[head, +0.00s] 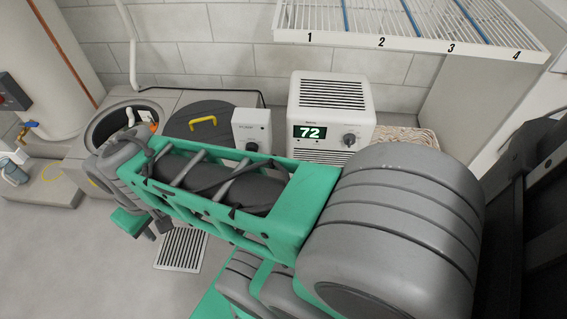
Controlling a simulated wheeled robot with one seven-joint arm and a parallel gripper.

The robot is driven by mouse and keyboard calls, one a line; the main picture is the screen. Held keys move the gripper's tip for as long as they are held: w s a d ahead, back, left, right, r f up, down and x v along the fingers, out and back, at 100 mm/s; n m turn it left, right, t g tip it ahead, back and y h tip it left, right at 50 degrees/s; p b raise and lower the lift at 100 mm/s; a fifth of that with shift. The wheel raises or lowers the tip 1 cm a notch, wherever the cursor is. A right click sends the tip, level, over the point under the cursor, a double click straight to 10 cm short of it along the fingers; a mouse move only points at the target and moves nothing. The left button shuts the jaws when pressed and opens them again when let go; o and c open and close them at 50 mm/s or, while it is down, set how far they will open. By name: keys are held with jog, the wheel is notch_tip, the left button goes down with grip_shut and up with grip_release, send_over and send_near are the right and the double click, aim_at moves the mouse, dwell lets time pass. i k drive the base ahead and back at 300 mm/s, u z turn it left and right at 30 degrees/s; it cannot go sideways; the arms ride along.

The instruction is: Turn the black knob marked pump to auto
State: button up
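A light grey control box (247,122) stands in front of the wall, between a round dark lid and a white appliance. A black knob (252,146) sits low on its front face. The lettering on the box is too small to read, and I cannot tell which position the knob points to. My arm crosses in front and hides the box's lower edge. My gripper (156,230) is at the far left end of my arm, left of and nearer than the box, apart from the knob. Its fingers are small and partly hidden, so their opening is unclear.
A white appliance (330,108) showing 72 has its own dial (349,139). A dark lid (190,122) with a yellow handle lies beside an open round pit (112,118). A numbered wire shelf (410,30) overhangs at upper right. A floor grate (182,250) lies below my arm.

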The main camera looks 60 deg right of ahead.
aim_at(250, 146)
jog(key=u, duration=0.75)
jog(key=i, duration=0.6)
jog(key=z, duration=3.05)
jog(key=i, duration=0.5)
jog(key=u, duration=0.1)
